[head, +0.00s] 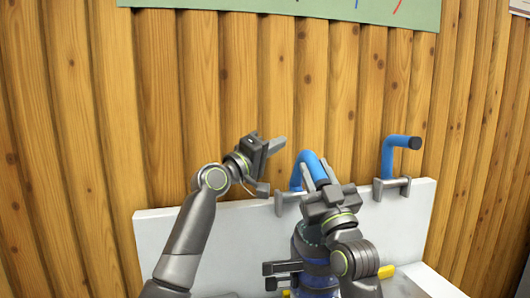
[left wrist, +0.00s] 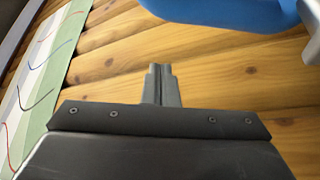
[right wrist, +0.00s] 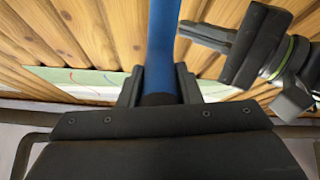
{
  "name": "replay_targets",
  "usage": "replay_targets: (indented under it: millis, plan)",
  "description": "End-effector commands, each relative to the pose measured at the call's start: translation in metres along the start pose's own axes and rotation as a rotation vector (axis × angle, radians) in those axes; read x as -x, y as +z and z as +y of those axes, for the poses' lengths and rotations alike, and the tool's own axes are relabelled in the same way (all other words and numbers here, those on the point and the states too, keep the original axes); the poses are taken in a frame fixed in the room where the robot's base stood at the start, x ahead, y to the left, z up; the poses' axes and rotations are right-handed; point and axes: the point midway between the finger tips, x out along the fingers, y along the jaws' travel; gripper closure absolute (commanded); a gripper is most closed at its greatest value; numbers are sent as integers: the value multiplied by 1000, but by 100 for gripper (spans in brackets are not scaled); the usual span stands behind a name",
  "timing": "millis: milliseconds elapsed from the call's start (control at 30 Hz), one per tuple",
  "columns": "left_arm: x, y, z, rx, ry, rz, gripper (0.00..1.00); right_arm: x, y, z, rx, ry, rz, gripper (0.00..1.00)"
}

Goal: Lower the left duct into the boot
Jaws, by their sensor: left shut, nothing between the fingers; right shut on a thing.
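The left duct (head: 312,163) is a bent blue tube rising from a grey clamp (head: 287,202) behind the white panel's top edge. My right gripper (head: 318,176) is shut on it; in the right wrist view the blue tube (right wrist: 163,40) runs between the fingers to a dark end. My left gripper (head: 278,144) is shut and empty, up and left of the duct and apart from it. In the left wrist view its fingers (left wrist: 160,72) are together, with blue tube (left wrist: 220,12) beyond. A dark blue cylinder (head: 318,281), possibly the boot, is partly hidden below my right gripper.
A second bent blue duct (head: 392,153) stands in a grey clamp (head: 391,188) on the panel's right part. The white panel (head: 200,240) stands before a wooden plank wall. Yellow pieces (head: 386,271) lie low at the right. A green sheet (head: 300,8) hangs above.

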Motion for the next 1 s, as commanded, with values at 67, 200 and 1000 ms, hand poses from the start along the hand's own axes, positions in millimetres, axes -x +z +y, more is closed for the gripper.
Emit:
replay_targets:
  millis: [67, 200, 1000]
  plan:
    - [-11, 0, 1, 1, 0, 0, 100, 0, 0, 0, 0, 0, 0, 100]
    - [-20, 6, -1, 1, 1, -1, 100, 0, 0, 0, 0, 0, 0, 100]
    - [-7, 39, 0, -5, 4, 1, 100, 0, 0, 0, 0, 0, 0, 100]
